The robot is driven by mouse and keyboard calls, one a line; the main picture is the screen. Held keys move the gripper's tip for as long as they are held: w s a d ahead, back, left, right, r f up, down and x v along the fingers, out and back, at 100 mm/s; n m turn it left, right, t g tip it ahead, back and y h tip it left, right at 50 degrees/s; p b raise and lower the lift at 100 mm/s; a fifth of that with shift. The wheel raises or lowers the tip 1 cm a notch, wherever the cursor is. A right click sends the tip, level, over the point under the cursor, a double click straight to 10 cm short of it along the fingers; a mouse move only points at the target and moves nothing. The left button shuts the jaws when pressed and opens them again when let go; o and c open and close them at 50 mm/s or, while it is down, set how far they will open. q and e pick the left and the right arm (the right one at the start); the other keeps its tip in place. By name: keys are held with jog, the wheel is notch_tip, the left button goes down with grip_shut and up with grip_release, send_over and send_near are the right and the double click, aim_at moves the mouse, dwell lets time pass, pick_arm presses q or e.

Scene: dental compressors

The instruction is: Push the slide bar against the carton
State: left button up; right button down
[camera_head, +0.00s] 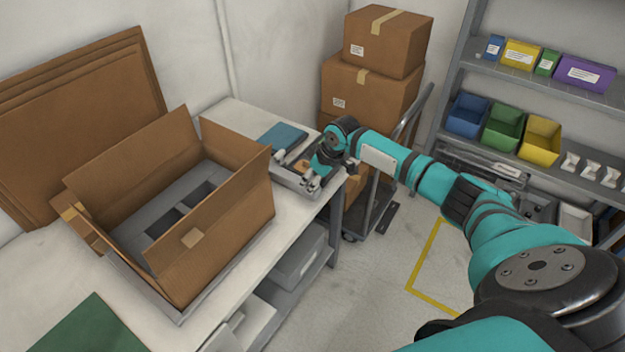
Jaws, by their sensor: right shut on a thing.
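The open brown carton (215,240) stands on the white bench at the left, flaps up, with a grey insert (180,205) with dark slots inside. A thin grey edge (150,296) shows along its base; I cannot tell whether this is the slide bar. My right gripper (309,180) is at the far end of the bench, to the right of the carton and apart from it. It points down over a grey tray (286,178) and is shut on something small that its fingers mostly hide. My left gripper is out of view.
A blue-green flat item (282,137) lies behind the tray. A green mat (92,326) lies at the near left. Closed boxes (372,90) are stacked on a cart beyond the bench. Shelves with coloured bins (503,127) stand at the right. Bench space between carton and tray is narrow.

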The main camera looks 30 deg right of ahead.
jog(key=shift+s+a+r+p, duration=0.15)
jog(key=shift+a+p, duration=0.15)
jog(key=shift+p, duration=0.05)
jog(key=s+a+p, duration=0.1)
jog(key=a+p, duration=0.1)
jog(key=s+a+p, duration=0.1)
jog(key=a+p, duration=0.1)
jog(key=a, duration=0.1)
jog(key=s+a+p, duration=0.1)
jog(key=a+p, duration=0.1)
jog(key=shift+s+a, duration=0.1)
jog(key=shift+a, duration=0.25)
jog(key=shift+s+a, duration=0.1)
jog(key=shift+a, duration=0.2)
jog(key=shift+a+f, duration=0.1)
jog(key=shift+f, duration=0.1)
jog(key=c, duration=1)
grip_release()
jog(key=shift+c, duration=0.2)
jog(key=shift+r, duration=0.1)
